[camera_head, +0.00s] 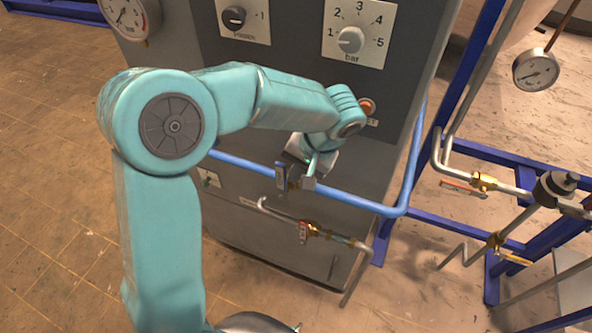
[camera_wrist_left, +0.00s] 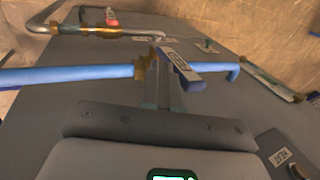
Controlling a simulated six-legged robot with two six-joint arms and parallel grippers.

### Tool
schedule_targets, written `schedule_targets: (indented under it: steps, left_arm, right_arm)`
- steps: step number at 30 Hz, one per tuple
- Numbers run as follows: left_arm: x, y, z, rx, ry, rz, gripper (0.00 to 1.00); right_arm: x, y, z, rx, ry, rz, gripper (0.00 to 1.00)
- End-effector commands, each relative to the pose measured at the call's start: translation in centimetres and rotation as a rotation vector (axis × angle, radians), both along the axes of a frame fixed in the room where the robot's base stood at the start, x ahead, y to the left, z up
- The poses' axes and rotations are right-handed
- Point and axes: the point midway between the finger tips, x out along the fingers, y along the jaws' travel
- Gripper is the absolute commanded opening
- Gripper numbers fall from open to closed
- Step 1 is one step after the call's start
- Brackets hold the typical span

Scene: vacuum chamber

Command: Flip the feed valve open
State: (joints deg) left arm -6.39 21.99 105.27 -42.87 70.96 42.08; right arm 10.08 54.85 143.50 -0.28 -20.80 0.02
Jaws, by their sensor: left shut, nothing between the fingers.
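The feed valve sits on the blue pipe (camera_head: 340,194) on the grey cabinet's front. Its blue lever (camera_head: 281,178) with a white label stands across the pipe in the head view. In the left wrist view the lever (camera_wrist_left: 182,68) slants over the pipe from the brass valve body (camera_wrist_left: 141,67). My left gripper (camera_head: 309,182) is shut and empty, just right of the lever in the head view. My right gripper is not in view.
A red-handled valve (camera_head: 304,231) sits on a metal pipe below. The cabinet carries a bar knob (camera_head: 351,39), a black selector (camera_head: 234,17) and an orange-red button (camera_head: 367,106) close above my left wrist. More pipes and valves (camera_head: 484,181) stand at right. Floor at left is clear.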

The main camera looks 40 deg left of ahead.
Motion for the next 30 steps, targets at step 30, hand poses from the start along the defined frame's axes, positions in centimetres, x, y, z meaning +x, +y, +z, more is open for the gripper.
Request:
schedule_targets:
  steps: [30]
  left_arm:
    - [-0.9, 3.6, 0.6, -0.287, -0.071, 0.01, 0.0]
  right_arm:
    - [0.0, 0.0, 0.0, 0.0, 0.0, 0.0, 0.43]
